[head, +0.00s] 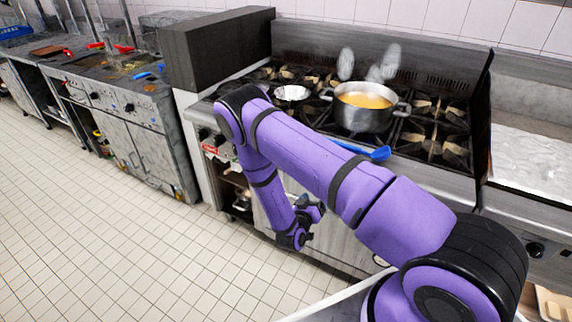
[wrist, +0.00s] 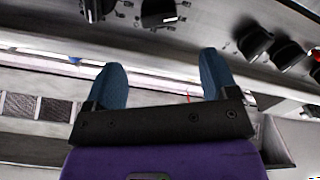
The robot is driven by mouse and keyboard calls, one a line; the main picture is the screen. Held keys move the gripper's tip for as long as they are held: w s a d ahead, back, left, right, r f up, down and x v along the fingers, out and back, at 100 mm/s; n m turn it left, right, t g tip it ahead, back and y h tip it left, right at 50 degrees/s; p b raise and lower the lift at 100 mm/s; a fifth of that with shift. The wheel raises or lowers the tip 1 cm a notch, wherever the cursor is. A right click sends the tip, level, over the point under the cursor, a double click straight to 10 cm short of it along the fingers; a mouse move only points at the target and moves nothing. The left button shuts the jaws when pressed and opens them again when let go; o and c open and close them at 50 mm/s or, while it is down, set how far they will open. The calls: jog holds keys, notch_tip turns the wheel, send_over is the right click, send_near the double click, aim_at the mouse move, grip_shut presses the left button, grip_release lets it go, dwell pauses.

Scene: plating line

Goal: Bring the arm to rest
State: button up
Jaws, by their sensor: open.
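My purple arm reaches across the head view in front of the stove and bends downward at its far end. My gripper (head: 311,212) hangs low before the stove's front, below the cooktop. In the wrist view my gripper (wrist: 165,85) shows two blue fingers set wide apart with nothing between them. The stove's control knobs (wrist: 255,42) appear beyond the fingers, apart from them.
A steel pot (head: 366,107) of orange-yellow liquid stands on the stove, with a small metal bowl (head: 292,93) to its left. A blue utensil (head: 378,153) lies at the stove's front edge. The tiled floor (head: 130,250) at left is clear.

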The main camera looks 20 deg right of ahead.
jog(key=w+a+r+m+g+y, duration=0.1)
jog(key=w+a+r+y, duration=0.15)
jog(key=r, duration=0.55)
jog(key=w+a+r+y, duration=0.2)
jog(key=w+r+y, duration=0.2)
jog(key=r, duration=0.4)
jog(key=w+a+r+m+g+y, duration=0.1)
jog(key=w+a+r+y, duration=0.25)
jog(key=r, duration=0.45)
jog(key=s+a+r+n+y, duration=0.2)
jog(key=s+r+y, duration=0.1)
jog(key=r, duration=0.7)
jog(key=s+r+n+g+y, duration=0.1)
jog(key=s+r+n+y, duration=0.2)
jog(key=s+r, duration=1.1)
jog(key=s+d+r+n+g+h, duration=0.1)
jog(key=s+r, duration=0.1)
jog(key=s, duration=0.8)
jog(key=s+d+r+n+g, duration=0.1)
jog(key=s+d+r, duration=0.1)
jog(key=s, duration=0.9)
jog(key=shift+s+r+g+h, duration=0.15)
jog(key=shift+r+g+h, duration=0.25)
jog(key=shift+r, duration=0.05)
